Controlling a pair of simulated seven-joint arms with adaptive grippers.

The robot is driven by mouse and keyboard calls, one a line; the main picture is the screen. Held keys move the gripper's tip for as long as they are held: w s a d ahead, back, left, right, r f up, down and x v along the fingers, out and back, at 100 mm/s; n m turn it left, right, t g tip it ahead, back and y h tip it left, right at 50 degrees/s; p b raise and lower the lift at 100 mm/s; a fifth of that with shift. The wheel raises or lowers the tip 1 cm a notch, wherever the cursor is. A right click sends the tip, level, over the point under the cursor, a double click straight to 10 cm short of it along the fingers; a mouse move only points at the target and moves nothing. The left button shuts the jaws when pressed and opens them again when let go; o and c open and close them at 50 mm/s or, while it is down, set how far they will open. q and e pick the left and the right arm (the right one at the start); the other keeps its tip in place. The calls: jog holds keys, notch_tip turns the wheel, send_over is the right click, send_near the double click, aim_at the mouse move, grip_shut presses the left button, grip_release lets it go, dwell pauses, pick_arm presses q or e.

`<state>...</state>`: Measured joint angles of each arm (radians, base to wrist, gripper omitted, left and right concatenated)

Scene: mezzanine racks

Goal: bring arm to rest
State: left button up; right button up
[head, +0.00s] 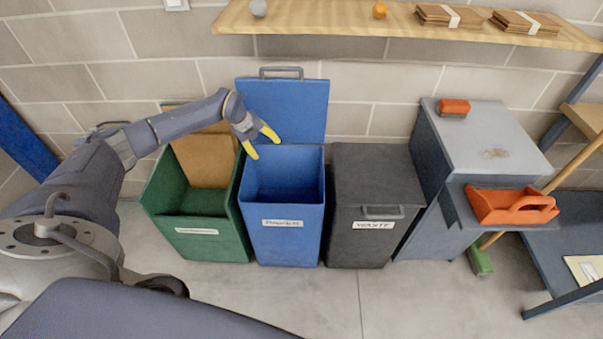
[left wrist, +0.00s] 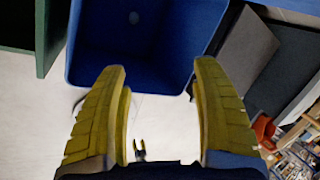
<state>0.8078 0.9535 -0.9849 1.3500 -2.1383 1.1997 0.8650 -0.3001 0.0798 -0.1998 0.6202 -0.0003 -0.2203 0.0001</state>
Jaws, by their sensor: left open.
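My left arm reaches in from the left in the head view. My left gripper (head: 264,148) is open and empty, its yellow fingers spread above the back part of the blue bin (head: 285,247). In the left wrist view the two fingers (left wrist: 162,70) stand apart with nothing between them. The blue bin (left wrist: 85,60) lies beyond the fingertips, open, with a small pale spot on its inside. My right gripper does not show in the head view. A tiny yellow forked shape low in the left wrist view is too small to identify.
The open green bin (head: 200,240) stands left of the blue one; a brown panel rises behind its opening. The dark grey bin (head: 375,175) is lidded. The blue lid (head: 300,105) stands up at the wall. A wooden shelf (head: 345,22) is above; a grey cabinet (head: 490,135) stands right.

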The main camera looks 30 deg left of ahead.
pick_arm(q)
jog(key=d+m+t+h, duration=0.2)
jog(key=d+h, duration=0.4)
jog(key=d, duration=1.4)
jog(key=s+d+r+n+t+h, duration=0.1)
jog(key=s+d+r+n+t, duration=0.55)
jog(key=d+r+t, duration=0.5)
jog(key=s+a+f+n+g+y, duration=0.1)
jog(key=s+a+f+n+y, duration=0.4)
jog(key=s+a+n+y, duration=0.55)
jog(key=s+a+f+n+g+y, duration=0.25)
jog(key=s+f+g, duration=0.25)
jog(key=s, duration=0.5)
jog(key=s+a+f+n+g+y, duration=0.1)
jog(key=s+a+f+g, duration=0.3)
jog(key=s, duration=0.6)
jog(key=s+d+f+g+h, duration=0.1)
jog(key=s+d+f+g, duration=0.15)
jog(key=f, duration=1.35)
jog(key=s+d+f+g+h, duration=0.1)
jog(key=d+f+h, duration=0.15)
jog(key=f, duration=1.45)
jog(key=s+f+n+g, duration=0.2)
jog(key=s+f+n, duration=0.1)
jog(key=s+f, duration=1.5)
jog(key=s, duration=0.3)
jog(key=shift+s+d+f+h, duration=0.2)
jog(key=shift+d+f+h, duration=0.15)
